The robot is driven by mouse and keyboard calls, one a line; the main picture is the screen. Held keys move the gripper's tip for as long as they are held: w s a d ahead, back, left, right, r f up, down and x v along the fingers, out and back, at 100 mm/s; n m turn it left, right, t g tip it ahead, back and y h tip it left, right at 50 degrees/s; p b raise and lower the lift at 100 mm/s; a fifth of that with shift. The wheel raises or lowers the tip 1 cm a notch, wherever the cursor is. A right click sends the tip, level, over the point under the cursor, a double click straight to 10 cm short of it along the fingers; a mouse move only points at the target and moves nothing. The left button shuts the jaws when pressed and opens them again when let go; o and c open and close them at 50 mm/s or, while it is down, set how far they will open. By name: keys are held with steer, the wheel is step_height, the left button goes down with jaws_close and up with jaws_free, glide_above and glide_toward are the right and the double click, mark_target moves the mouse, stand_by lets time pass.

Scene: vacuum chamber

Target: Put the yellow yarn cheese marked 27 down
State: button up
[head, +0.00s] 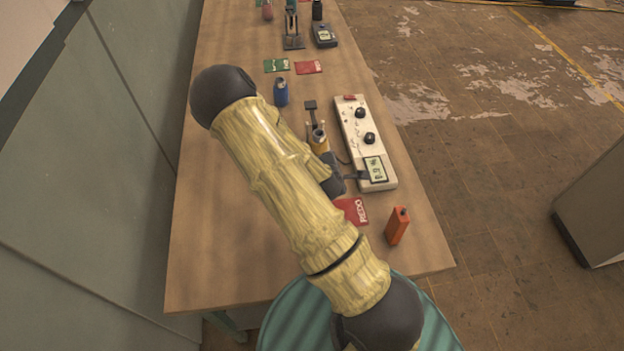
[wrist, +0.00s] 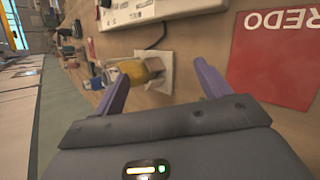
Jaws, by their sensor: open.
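The yellow yarn cheese (wrist: 137,72) stands on a pale square pad on the bench, in the wrist view just beyond and between my fingertips. It also shows in the head view (head: 320,146), partly hidden by my arm. I cannot read its number. My gripper (wrist: 162,76) is open, with nothing seen held between its fingers. In the head view my gripper is mostly hidden behind my arm.
A white control box (head: 350,118) with black knobs and a display is right of the cheese. A red REDO card (head: 352,211) and an orange object (head: 397,226) lie nearer. A blue cylinder (head: 281,92) and a green card (head: 277,65) are farther back. The bench's left side (head: 200,215) is clear.

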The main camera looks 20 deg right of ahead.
steer(key=s+a+r+m+g+y, duration=0.2)
steer(key=s+a+r+m, duration=0.4)
steer(key=s+r+m, duration=0.1)
steer(key=s+a+r+m+g+y, duration=0.3)
steer(key=s+a+r+m, duration=0.3)
steer(key=r+m, duration=0.3)
step_height(320, 180, up, 2)
steer(key=shift+s+a+r+m+y, duration=0.15)
steer(key=shift+s+r+m+y, duration=0.2)
steer(key=shift+s, duration=0.2)
steer(key=shift+f, duration=0.1)
